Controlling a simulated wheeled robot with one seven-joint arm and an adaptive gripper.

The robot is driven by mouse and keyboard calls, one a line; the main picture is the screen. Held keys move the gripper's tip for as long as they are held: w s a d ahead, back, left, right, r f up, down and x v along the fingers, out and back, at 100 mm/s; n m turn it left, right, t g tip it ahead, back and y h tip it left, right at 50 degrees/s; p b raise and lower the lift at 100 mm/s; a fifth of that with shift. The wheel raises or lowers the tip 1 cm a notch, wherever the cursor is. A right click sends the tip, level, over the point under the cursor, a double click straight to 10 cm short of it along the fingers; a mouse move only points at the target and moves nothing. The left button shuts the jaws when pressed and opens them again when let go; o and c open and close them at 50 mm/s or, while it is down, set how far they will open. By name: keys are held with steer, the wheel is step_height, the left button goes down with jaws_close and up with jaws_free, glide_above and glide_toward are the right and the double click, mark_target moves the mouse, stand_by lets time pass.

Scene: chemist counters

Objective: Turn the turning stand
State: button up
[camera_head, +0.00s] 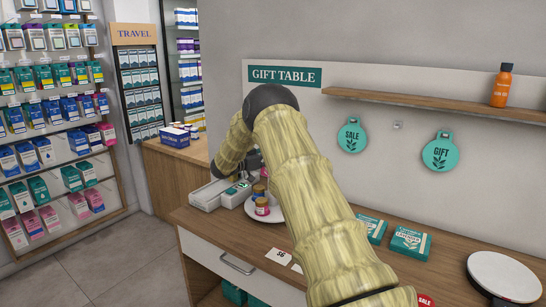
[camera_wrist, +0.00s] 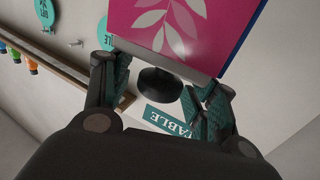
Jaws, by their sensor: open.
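A white round stand (camera_head: 279,215) sits on the wooden counter, partly behind my arm, with small jars (camera_head: 262,206) on it. Another white disc on a dark base (camera_head: 503,272) stands at the right front; I cannot tell which of the two turns.
Grey-white boxes (camera_head: 208,196) lie left of the round stand. Green boxes (camera_head: 410,242) lie on the counter to the right. A wall shelf (camera_head: 430,106) holds an orange bottle (camera_head: 502,86). A dark round thing (camera_wrist: 159,82) shows between the fingers, unclear. The counter's right middle has free room.

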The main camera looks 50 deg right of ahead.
steer(key=shift+a, duration=0.1)
steer(key=v, duration=1.1)
steer(key=shift+w+a, duration=0.2)
steer(key=shift+a, duration=0.15)
